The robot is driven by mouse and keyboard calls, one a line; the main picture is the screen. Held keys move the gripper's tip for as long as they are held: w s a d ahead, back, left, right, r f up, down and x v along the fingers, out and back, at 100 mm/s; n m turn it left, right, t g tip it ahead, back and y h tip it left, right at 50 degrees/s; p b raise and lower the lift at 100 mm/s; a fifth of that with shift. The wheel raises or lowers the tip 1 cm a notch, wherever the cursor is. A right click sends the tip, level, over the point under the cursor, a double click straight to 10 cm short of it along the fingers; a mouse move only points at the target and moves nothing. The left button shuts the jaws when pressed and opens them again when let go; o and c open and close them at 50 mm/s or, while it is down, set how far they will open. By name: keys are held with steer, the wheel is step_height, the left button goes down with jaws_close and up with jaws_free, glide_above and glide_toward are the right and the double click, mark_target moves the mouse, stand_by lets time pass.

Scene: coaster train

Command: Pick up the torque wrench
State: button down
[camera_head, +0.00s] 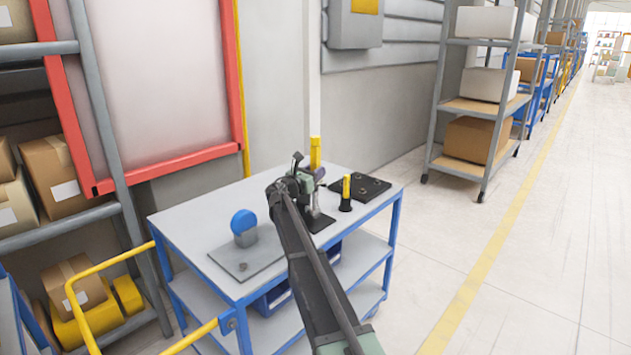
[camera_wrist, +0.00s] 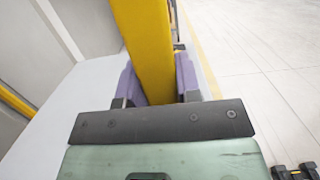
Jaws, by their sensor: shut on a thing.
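The torque wrench, as far as I can tell, is the thing with a thick yellow handle (camera_head: 316,150) that stands up at my gripper (camera_head: 318,173) over the table. In the wrist view its yellow handle (camera_wrist: 148,45) runs between the two purple fingers of my gripper (camera_wrist: 158,80). The fingers are shut on it, one on each side.
The white-topped table (camera_head: 195,222) has blue legs. On it are a grey plate with a blue round-topped piece (camera_head: 244,222), a small black and yellow tool (camera_head: 346,194) and a dark plate (camera_head: 359,187). A grey shelf (camera_head: 490,105) stands at the right, beyond open floor.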

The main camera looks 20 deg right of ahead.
mark_target(315, 164)
steer(key=shift+r+p, duration=1.7)
steer(key=shift+r, duration=0.2)
steer(key=shift+s+d+f, duration=0.1)
steer(key=shift+s+f, duration=0.1)
steer(key=shift+s, duration=0.15)
steer(key=s+d, duration=0.3)
steer(key=s, duration=0.5)
steer(key=s+d, duration=0.4)
steer(key=s, duration=0.4)
steer(key=shift+a, duration=0.1)
steer(key=c, duration=1.4)
jaws_free()
steer(key=shift+w, duration=0.1)
jaws_close()
